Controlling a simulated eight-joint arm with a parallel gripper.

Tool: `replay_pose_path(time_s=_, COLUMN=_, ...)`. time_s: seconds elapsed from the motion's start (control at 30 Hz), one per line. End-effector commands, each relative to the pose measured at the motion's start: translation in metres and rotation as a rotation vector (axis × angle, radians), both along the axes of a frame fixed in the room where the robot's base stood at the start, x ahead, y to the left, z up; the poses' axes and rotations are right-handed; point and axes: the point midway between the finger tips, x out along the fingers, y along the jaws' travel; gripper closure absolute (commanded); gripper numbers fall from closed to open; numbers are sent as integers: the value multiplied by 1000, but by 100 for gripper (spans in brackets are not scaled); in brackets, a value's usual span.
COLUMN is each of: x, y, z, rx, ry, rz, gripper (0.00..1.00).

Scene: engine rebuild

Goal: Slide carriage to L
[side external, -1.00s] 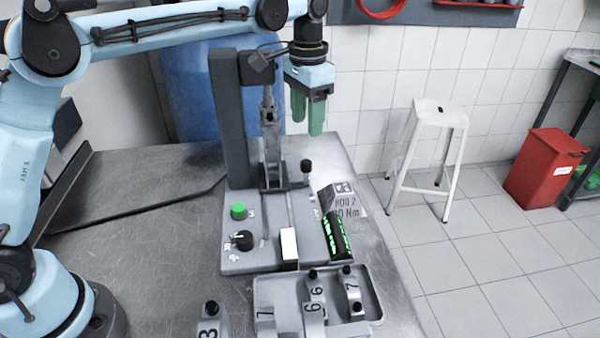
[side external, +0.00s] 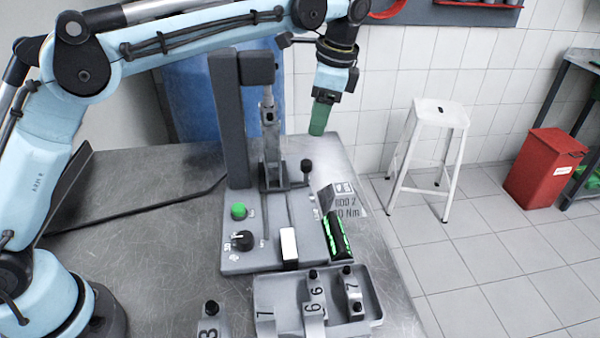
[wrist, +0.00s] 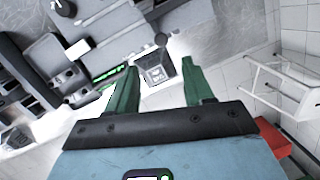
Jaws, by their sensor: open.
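The press fixture (side external: 233,260) stands on the metal table with a tall dark post. Its dark carriage (side external: 272,183) sits at the back end of the rails, below the upright ram. A handle with a black knob (side external: 306,166) sticks out on the carriage's right; the knob also shows in the wrist view (wrist: 161,39). My gripper (side external: 318,131) is in the air above and to the right of the knob, apart from it. In the wrist view its green fingers (wrist: 162,67) are spread with nothing between them. I cannot make out an L mark.
A grey tray (side external: 376,297) with several numbered caps is at the front. A white stool (side external: 440,113) stands to the right.

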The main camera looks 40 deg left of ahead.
Motion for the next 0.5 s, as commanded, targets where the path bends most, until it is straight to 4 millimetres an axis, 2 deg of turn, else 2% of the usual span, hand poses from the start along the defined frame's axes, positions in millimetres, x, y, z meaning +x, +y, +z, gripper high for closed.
replay_pose_path(time_s=0.1, x=0, y=-14, z=-2, rx=83, ry=59, rz=-252, gripper=48)
replay_pose_path(time_s=0.2, x=-1, y=-21, z=-2, rx=132, ry=102, rz=-399, gripper=48)
replay_pose_path(time_s=0.33, x=0, y=-24, z=-3, rx=165, ry=133, rz=-495, gripper=48)
replay_pose_path(time_s=0.5, x=0, y=-21, z=-10, rx=170, ry=139, rz=-512, gripper=48)
